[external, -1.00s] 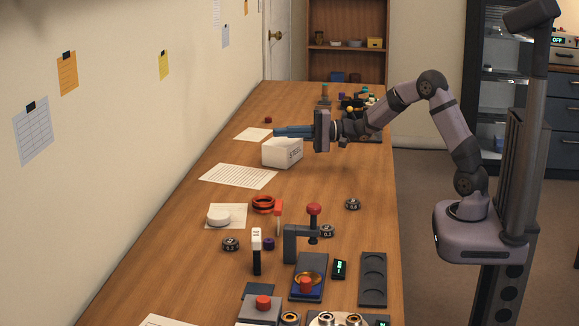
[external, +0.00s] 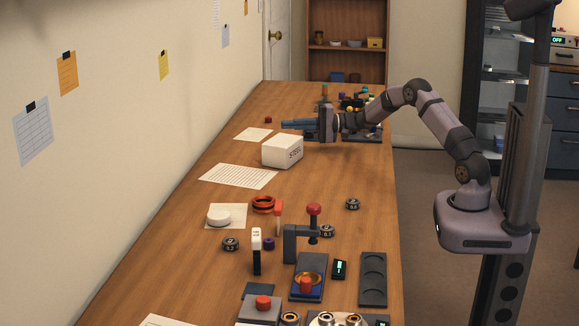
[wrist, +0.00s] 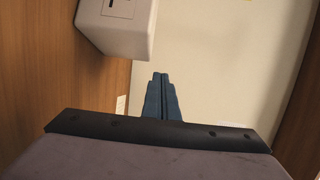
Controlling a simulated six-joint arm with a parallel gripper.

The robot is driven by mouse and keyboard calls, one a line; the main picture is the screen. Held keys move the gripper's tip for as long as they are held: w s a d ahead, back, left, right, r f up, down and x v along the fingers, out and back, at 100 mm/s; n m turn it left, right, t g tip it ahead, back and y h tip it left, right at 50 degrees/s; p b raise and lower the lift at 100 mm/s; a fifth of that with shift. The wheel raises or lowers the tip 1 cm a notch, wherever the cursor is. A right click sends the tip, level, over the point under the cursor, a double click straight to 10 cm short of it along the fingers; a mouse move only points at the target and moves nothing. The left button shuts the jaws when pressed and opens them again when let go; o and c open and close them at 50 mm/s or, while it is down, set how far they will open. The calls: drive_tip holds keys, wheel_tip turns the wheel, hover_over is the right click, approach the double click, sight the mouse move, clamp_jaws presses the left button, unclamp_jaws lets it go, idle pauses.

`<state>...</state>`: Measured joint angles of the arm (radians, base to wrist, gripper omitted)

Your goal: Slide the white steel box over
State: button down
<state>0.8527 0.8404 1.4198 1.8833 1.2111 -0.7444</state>
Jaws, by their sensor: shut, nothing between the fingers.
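In the wrist view the box (wrist: 118,28) shows at the upper left, apart from my fingers. My gripper (external: 284,125) is shut and empty, its blue fingers pointing left. In the external view the fingers lie behind the box's far side. The wrist view shows the fingers (wrist: 160,78) together, with the pale wall beyond.
A printed sheet (external: 238,176) lies just in front of the box, and a smaller sheet (external: 253,134) lies behind it to the left. A red-topped clamp (external: 313,210), black weights (external: 353,204) and a white disc (external: 219,216) stand nearer. Small parts crowd the far right end.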

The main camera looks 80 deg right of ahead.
sight(283, 151)
wheel_tip(283, 151, down, 2)
drive_tip(key=shift+f, duration=0.15)
drive_tip(key=shift+a, duration=0.55)
drive_tip(key=shift+f, duration=0.1)
drive_tip(key=shift+a, duration=0.3)
drive_tip(key=a+b, duration=1.8)
drive_tip(key=a, duration=0.1)
drive_tip(key=shift+f, duration=0.2)
drive_tip(key=shift+a+r+b, duration=0.2)
drive_tip(key=shift+a+b, duration=0.15)
drive_tip(key=shift+a, duration=0.05)
drive_tip(key=shift+d, duration=0.1)
